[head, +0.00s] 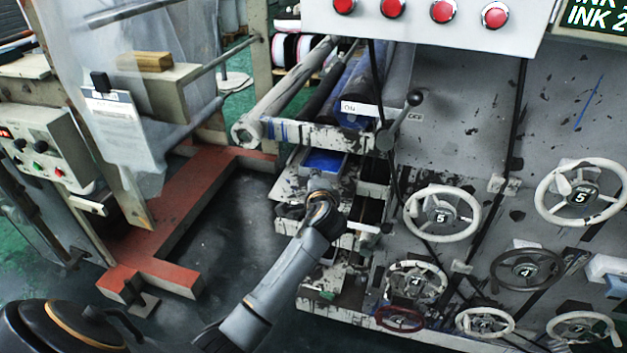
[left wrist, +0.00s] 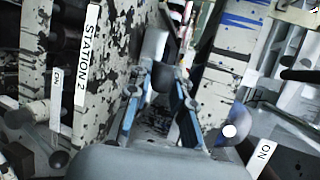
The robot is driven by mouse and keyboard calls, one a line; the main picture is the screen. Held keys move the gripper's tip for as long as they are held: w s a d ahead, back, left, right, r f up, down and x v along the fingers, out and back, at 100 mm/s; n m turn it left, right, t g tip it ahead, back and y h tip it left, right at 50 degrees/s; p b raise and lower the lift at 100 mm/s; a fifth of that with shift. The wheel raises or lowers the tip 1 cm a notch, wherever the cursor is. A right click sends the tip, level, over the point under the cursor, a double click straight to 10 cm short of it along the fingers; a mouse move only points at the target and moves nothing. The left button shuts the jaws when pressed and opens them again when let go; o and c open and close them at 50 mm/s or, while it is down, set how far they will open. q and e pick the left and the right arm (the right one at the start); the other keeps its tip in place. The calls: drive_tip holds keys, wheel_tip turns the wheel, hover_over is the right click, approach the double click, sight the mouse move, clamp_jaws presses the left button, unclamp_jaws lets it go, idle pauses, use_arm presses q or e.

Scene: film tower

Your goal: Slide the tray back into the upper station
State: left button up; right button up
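In the head view a small tray with blue inside (head: 325,162) sits in the paint-spattered press frame, just below the upper station's rollers (head: 345,95). My left arm reaches up to it from below. My left gripper (head: 322,190) is just in front of the tray and hard to make out there. In the left wrist view its two blue-padded fingers (left wrist: 162,80) stand apart. A dark rounded part shows between or behind the tips; I cannot tell whether they touch it. A "STATION 2" label (left wrist: 87,57) is on the spattered plate left of the fingers. My right gripper is out of view.
A black lever (head: 405,120) sticks out beside the upper rollers. Several handwheels (head: 441,213) stand out from the panel at right. Red floor beams (head: 185,210) and a control box (head: 42,150) are at left. The dark floor between beams and press is free.

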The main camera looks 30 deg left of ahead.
use_arm(q)
drive_tip(key=shift+o, duration=1.4)
drive_tip(key=v, duration=1.2)
drive_tip(key=s+d+f+g+h, duration=0.1)
drive_tip(key=d+f+h, duration=0.1)
drive_tip(key=f, duration=0.8)
drive_tip(key=d+f+g+h, duration=0.1)
drive_tip(key=d+f+h, duration=0.1)
drive_tip(key=f, duration=0.9)
drive_tip(key=s+d+f+n+g+h, duration=0.1)
drive_tip(key=s+f, duration=0.4)
drive_tip(key=f, duration=0.3)
drive_tip(key=s+d+f+g+h, duration=0.15)
drive_tip(key=s+f, duration=0.25)
drive_tip(key=f, duration=0.4)
drive_tip(key=s+f+n+g+h, duration=0.2)
drive_tip(key=s+f+n+g, duration=0.1)
drive_tip(key=s+f, duration=1.1)
drive_tip(key=s+f+n+g, duration=0.1)
drive_tip(key=s+f+n, duration=0.2)
drive_tip(key=s, duration=0.9)
drive_tip(key=s+a+f+n+g, duration=0.1)
drive_tip(key=s+f, duration=0.3)
drive_tip(key=s, duration=0.7)
drive_tip(key=shift+s+a+n+g, duration=0.2)
drive_tip(key=shift+s+n+g, duration=0.3)
drive_tip(key=shift+n, duration=0.4)
